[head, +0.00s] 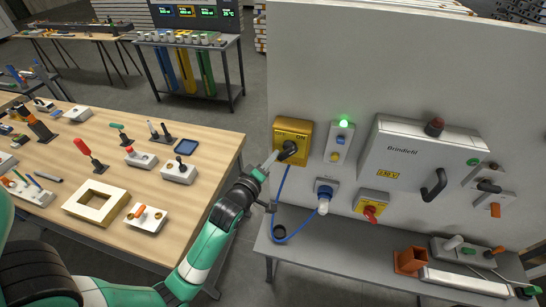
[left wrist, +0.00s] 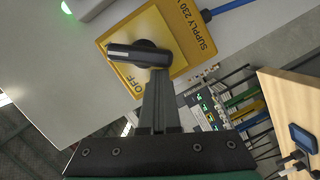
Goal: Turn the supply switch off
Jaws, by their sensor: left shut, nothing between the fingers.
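The supply switch (head: 293,130) is a yellow box at the left of the upright grey panel. My left gripper (head: 277,157) is shut and empty. My right gripper is out of view.
A lit green lamp (head: 343,124) is right of the switch. A blue cable (head: 280,200) hangs below it to a socket (head: 326,188). A red-handled yellow switch (head: 371,206) and a white cabinet (head: 410,150) are farther right. A wooden table (head: 110,115) stands left.

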